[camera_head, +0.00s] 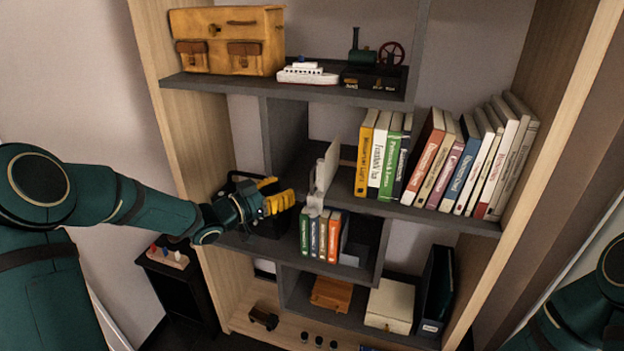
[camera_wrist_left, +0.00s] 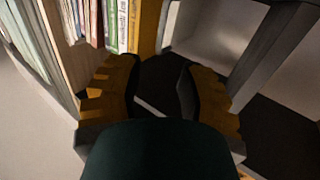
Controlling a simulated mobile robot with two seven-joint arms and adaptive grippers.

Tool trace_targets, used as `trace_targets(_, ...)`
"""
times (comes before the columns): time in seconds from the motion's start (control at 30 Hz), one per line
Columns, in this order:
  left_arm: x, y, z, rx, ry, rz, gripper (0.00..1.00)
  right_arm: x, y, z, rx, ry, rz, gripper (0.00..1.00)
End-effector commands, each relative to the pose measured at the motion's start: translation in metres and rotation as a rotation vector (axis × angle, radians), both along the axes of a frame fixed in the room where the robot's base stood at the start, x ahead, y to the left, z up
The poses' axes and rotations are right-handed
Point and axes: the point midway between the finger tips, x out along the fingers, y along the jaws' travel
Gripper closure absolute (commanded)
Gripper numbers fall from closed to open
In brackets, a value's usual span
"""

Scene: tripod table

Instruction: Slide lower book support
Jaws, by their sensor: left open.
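My right gripper is out of view.
Small books (camera_head: 322,234) stand in a compartment below the support. A toy boat (camera_head: 307,73), a steam engine (camera_head: 375,68) and a tan leather case (camera_head: 228,40) sit on the upper shelf. A vertical divider (camera_head: 285,130) rises behind the gripper. The middle shelf is clear between support and books.

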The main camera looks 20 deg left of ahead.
Motion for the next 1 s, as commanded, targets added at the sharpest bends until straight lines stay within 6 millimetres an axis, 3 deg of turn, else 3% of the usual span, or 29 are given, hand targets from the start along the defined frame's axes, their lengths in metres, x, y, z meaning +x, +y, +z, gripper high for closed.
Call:
trace_targets(0.2,0.036,-0.027,-0.001,-0.002,-0.001,-0.004,0.62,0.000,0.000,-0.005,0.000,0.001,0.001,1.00)
trace_targets(0.43,0.063,-0.046,-0.001,0.000,0.000,-0.001,0.62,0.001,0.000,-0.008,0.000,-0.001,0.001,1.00)
trace_targets(0.93,0.073,-0.053,0.000,0.000,0.001,0.001,0.63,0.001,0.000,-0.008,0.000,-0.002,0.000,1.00)
trace_targets(1.0,0.073,-0.053,0.000,0.000,0.001,0.001,0.87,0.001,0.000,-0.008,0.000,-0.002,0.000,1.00)
